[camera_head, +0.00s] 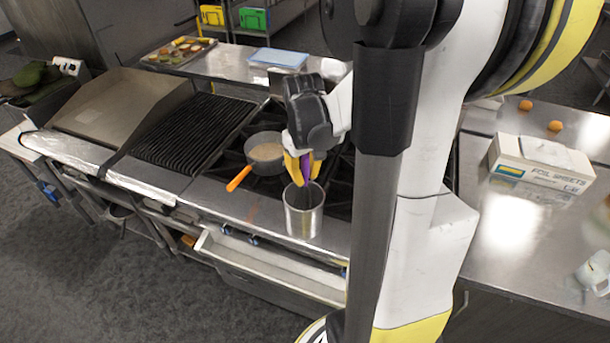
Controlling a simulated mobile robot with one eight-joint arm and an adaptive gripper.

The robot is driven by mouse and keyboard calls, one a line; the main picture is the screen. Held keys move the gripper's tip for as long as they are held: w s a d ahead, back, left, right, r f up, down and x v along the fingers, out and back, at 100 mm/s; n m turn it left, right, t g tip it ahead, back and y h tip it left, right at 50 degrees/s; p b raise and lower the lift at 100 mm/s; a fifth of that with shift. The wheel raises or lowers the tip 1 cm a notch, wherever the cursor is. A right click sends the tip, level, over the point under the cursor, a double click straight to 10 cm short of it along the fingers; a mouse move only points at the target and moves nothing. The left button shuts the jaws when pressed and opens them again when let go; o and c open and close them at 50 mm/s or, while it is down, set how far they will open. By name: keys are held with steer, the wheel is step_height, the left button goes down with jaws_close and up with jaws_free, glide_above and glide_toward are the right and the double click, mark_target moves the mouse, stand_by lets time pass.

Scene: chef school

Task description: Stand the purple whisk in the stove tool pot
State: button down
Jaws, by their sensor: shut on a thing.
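The stove tool pot (303,219) is a plain metal cylinder, upright on the front edge of the stove. My gripper (306,168) is above the pot, pointing down, its yellow fingers shut on the purple whisk (307,168). Only a small purple part of the whisk shows between the fingers. A dark part hangs below them towards the pot's mouth. The whisk's lower end is at or inside the pot's opening; I cannot tell how deep it reaches.
A saucepan (265,153) with an orange handle (239,178) stands on the burners left of the pot. A ridged grill (195,133) lies further left. A box of foil sheets (540,166) is on the steel counter at right. My arm hides the stove's right part.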

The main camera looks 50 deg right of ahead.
steer(key=shift+f, duration=0.3)
steer(key=c, duration=1.4)
jaws_free()
steer(key=r, duration=1.2)
steer(key=shift+s+a, duration=0.25)
steer(key=shift+a, duration=0.15)
